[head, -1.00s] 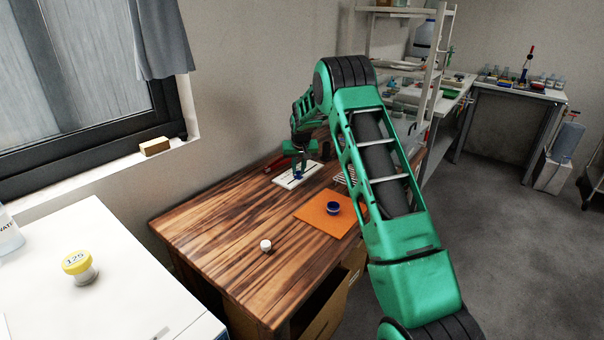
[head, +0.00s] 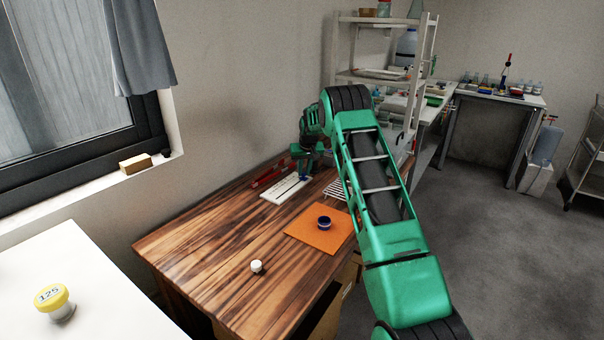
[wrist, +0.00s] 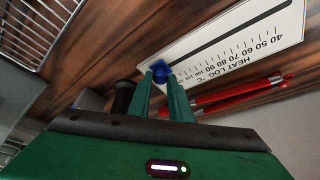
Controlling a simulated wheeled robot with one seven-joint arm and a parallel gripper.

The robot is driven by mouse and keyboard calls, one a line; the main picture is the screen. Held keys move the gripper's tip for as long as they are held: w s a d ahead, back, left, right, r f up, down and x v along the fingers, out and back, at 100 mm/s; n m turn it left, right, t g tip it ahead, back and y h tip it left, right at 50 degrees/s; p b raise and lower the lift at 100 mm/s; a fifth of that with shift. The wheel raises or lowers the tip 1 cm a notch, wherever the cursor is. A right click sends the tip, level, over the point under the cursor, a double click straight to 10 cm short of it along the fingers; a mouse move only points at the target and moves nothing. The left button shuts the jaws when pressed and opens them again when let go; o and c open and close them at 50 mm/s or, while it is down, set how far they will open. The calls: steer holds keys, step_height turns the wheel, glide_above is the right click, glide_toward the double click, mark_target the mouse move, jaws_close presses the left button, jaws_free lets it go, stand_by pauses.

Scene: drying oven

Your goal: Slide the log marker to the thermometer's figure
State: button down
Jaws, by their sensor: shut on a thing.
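The white heat log board (head: 275,192) lies on the wooden table; its printed scale, starting at 40, shows upside down in the wrist view (wrist: 240,45). The blue log marker (wrist: 162,72) is at the board's high-number end, past the readable figures; the exact figure beside it is too small to tell. My gripper (wrist: 163,80) is shut on the marker, one green finger on each side. In the head view my gripper (head: 304,172) is at the board's far right end. A yellow-topped round thing (head: 52,297) bears figures like 125 or 126; I cannot tell whether it is the thermometer.
Red-handled tongs (wrist: 235,95) lie close alongside the board. A wire rack (wrist: 38,25) is nearby. An orange mat (head: 308,240) holds a blue bowl (head: 324,223); a small white-topped thing (head: 257,266) stands left of it. The table's front left is clear.

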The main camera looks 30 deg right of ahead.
steer(key=c, duration=1.6)
jaws_free()
steer(key=shift+w+d, duration=0.15)
steer(key=shift+d, duration=0.2)
steer(key=shift+a, duration=0.1)
steer(key=v, duration=1)
steer(key=shift+r, duration=0.4)
